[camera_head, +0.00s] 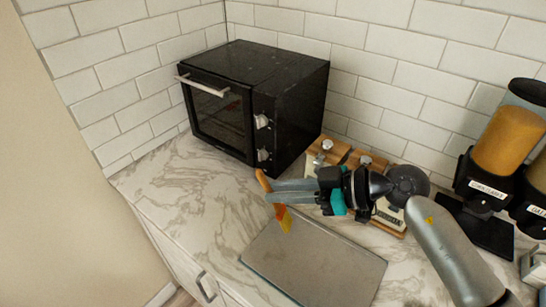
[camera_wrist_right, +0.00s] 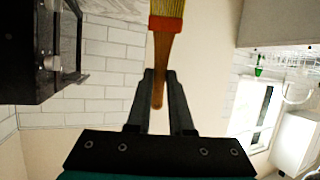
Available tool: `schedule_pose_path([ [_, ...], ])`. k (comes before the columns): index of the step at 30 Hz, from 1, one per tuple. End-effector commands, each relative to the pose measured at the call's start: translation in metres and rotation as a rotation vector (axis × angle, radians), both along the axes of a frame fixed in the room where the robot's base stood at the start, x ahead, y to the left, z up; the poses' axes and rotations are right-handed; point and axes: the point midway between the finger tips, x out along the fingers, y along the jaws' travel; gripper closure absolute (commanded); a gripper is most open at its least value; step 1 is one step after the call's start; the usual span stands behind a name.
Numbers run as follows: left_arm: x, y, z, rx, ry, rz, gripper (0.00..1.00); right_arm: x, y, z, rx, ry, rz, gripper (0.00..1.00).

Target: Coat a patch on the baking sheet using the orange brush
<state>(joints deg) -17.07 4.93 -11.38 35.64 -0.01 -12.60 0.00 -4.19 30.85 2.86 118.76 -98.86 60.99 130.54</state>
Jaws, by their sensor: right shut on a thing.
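The orange brush (camera_head: 284,222) has a wooden handle, an orange collar and yellow bristles. My right gripper (camera_head: 270,191) is shut on its handle. The bristles point down over the back left corner of the baking sheet (camera_head: 315,262); whether they touch it, I cannot tell. In the right wrist view the brush (camera_wrist_right: 165,55) runs out from between the fingers (camera_wrist_right: 160,88), its bristles at the top edge. The sheet is flat and grey on the marble counter, with no coated patch seen on it. My left gripper is not in view.
A black toaster oven (camera_head: 262,100) stands behind the sheet. Wooden boards with metal-topped jars (camera_head: 327,146) stand behind my right gripper. Dispensers (camera_head: 505,140) stand at the far right. The counter left of the sheet (camera_head: 190,195) is clear.

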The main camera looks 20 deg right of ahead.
Motion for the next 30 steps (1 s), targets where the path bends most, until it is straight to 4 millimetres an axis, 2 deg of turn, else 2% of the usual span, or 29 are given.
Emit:
schedule_pose_path([
  [1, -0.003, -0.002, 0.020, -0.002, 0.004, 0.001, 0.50, 0.001, 0.003, 0.012, 0.022, 0.019, -0.011, 1.00],
  [3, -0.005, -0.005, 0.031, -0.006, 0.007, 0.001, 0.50, 0.003, 0.006, 0.015, 0.047, 0.038, -0.025, 1.00],
  [7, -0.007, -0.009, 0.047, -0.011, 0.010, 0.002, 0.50, 0.006, 0.010, 0.019, 0.082, 0.065, -0.050, 1.00],
  [12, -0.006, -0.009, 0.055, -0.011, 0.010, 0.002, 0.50, 0.007, 0.012, 0.018, 0.103, 0.084, -0.067, 1.00],
  [20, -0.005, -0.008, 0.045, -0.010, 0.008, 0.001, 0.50, 0.007, 0.013, 0.009, 0.107, 0.086, -0.070, 1.00],
  [30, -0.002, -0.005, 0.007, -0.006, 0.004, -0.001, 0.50, 0.007, 0.013, -0.017, 0.106, 0.085, -0.069, 1.00],
])
